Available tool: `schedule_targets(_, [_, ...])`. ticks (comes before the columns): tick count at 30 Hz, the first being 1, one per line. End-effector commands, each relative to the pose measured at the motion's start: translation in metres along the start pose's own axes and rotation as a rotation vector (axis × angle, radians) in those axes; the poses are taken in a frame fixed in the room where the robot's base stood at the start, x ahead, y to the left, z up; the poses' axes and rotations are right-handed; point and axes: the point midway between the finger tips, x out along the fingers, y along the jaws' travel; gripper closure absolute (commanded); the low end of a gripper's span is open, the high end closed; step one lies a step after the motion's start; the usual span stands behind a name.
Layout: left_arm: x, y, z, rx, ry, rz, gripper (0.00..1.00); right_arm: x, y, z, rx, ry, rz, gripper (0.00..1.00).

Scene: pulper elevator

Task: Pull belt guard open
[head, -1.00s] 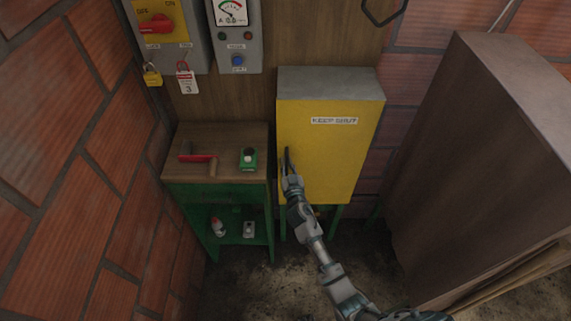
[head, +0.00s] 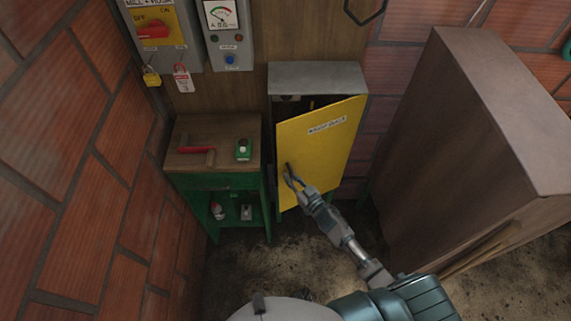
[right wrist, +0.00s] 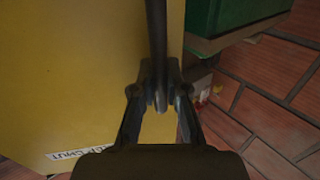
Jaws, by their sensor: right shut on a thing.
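The belt guard (head: 322,140) is a yellow door with a white label on a grey-topped box (head: 318,77). It stands partly open, with its left edge swung out and a dark gap along the top. My right gripper (head: 288,172) is at the door's left edge, shut on its dark handle. In the right wrist view the dark handle (right wrist: 157,40) runs upright between the fingers (right wrist: 160,95), in front of the yellow door (right wrist: 75,70). The box's inside is mostly hidden behind the door. My left gripper is not in view.
A green stand (head: 190,184) with a wooden top is left of the box, holding a red-handled tool (head: 196,151) and a green item (head: 243,149). A large brown cabinet (head: 455,150) stands at right. Switch boxes (head: 156,35) hang above. Floor before the door is open.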

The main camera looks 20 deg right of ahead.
Motion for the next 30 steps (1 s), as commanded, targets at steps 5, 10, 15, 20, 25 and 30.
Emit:
schedule_targets(5, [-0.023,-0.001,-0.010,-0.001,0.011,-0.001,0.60,-0.042,0.004,-0.004,-0.006,-0.006,-0.136,1.00])
schedule_targets(10, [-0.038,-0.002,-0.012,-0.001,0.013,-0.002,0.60,-0.090,0.011,-0.003,-0.003,-0.007,-0.287,1.00])
schedule_targets(15, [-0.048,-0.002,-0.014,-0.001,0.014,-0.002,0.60,-0.134,0.025,-0.002,0.000,-0.005,-0.275,1.00])
schedule_targets(20, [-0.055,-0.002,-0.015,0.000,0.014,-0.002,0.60,-0.168,0.042,-0.002,0.001,-0.003,-0.275,1.00])
schedule_targets(25, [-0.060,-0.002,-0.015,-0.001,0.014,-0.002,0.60,-0.195,0.060,-0.002,-0.001,-0.001,-0.275,1.00])
schedule_targets(30, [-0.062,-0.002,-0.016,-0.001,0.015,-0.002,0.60,-0.212,0.074,-0.002,0.000,0.000,-0.274,1.00])
